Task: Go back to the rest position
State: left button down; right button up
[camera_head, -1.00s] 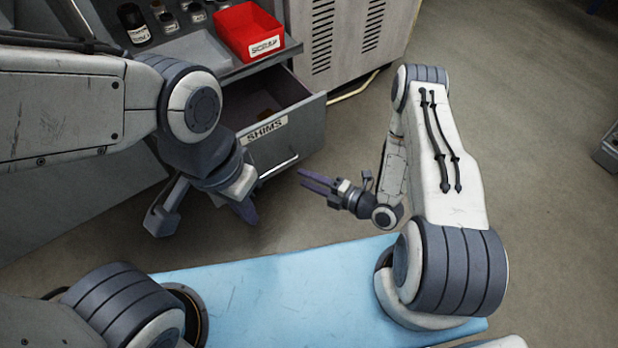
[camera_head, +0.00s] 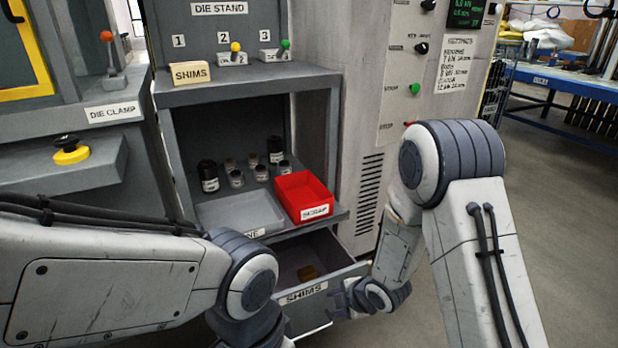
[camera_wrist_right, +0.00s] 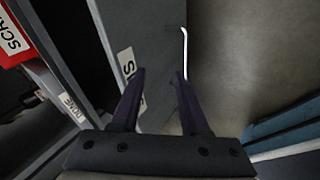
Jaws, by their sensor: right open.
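My right gripper (camera_head: 340,300) is in front of the open SHIMS drawer (camera_head: 302,293), at its right end, in the head view. In the right wrist view my right gripper (camera_wrist_right: 158,82) has its two dark fingers apart with nothing between them; the drawer front with its label (camera_wrist_right: 127,64) lies just beyond. My left arm (camera_head: 120,275) reaches in from the left, and its gripper is below the picture's edge.
A red SCRAP bin (camera_head: 302,195) and a grey tray (camera_head: 238,212) sit on the shelf above the drawer, with several small jars behind. A tall cabinet (camera_head: 375,140) stands right of the shelf. Open floor (camera_head: 565,230) lies to the right.

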jog(key=s+a+r+m+g+h+p, duration=0.1)
jog(key=s+r+m, duration=0.35)
jog(key=r, duration=0.35)
jog(key=s+a+r+m+g+h+p, duration=0.1)
jog(key=s+r+m+h+p, duration=0.15)
jog(key=s+r, duration=0.4)
jog(key=s+r+m+g+p, duration=0.3)
jog(key=s+r+m, duration=0.4)
jog(key=s+r, duration=0.65)
notch_tip(320, 180, up, 35)
jog(key=s+p, duration=0.1)
jog(key=p, duration=3.5)
jog(key=shift+s+f, duration=0.15)
jog(key=shift+s, duration=0.05)
